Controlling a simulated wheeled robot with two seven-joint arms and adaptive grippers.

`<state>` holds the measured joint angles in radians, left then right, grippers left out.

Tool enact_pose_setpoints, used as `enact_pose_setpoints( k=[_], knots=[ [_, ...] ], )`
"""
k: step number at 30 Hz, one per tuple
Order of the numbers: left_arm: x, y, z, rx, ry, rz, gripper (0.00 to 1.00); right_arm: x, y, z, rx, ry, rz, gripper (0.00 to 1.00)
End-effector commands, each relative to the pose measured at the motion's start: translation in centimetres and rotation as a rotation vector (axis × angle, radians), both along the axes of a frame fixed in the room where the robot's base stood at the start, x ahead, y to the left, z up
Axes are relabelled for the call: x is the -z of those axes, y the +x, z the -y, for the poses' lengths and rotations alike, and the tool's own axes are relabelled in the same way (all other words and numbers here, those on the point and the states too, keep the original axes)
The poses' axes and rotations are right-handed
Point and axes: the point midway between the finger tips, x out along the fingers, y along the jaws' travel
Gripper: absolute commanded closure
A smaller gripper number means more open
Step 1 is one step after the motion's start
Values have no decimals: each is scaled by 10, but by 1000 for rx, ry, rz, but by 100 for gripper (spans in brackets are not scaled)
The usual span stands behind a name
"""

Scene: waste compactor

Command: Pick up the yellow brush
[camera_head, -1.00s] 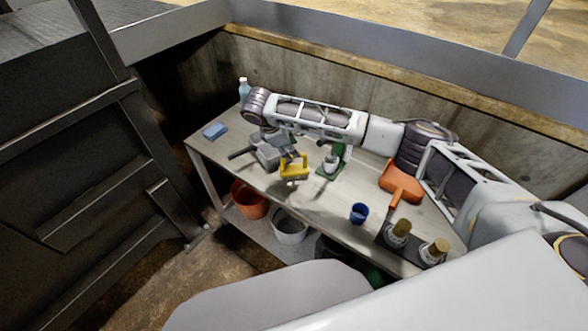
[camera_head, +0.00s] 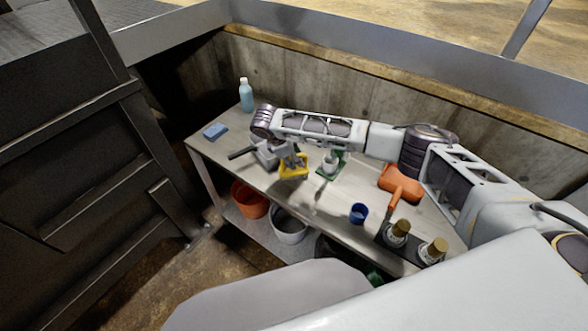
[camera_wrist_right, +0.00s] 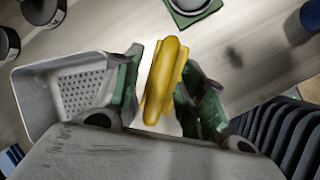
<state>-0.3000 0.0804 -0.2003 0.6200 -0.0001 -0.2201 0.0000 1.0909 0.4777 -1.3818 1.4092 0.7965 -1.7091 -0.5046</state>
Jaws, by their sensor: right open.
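The yellow brush (camera_head: 293,171) is at the front edge of the workbench in the head view. In the right wrist view the yellow brush (camera_wrist_right: 163,82) lies lengthwise between the two green-padded fingers of my right gripper (camera_wrist_right: 165,92). The fingers are open on either side of it, with a visible gap at least on the right. In the head view my right gripper (camera_head: 290,157) is just above the brush and partly covers it. Whether it touches the brush cannot be told. My left gripper is not in view.
A grey perforated pan (camera_wrist_right: 72,88) is close beside the left finger. The workbench (camera_head: 330,203) also holds a green-based item (camera_head: 331,165), a blue cup (camera_head: 358,213), an orange dustpan (camera_head: 400,184), a blue sponge (camera_head: 215,131) and a bottle (camera_head: 247,96). Buckets (camera_head: 290,227) stand below.

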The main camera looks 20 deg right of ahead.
Motion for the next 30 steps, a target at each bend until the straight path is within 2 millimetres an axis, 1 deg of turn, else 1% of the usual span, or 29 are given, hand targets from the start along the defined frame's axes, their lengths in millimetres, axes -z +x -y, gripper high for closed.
enact_pose_setpoints(
  k=[7,15,17,30],
  knots=[
    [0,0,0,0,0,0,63,0,0,0,0,0,0,59],
    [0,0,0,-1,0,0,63,0,0,0,0,0,0,94],
    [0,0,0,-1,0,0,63,0,0,0,0,0,0,100],
    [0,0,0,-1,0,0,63,-1,0,0,0,0,1,100]
  ],
)
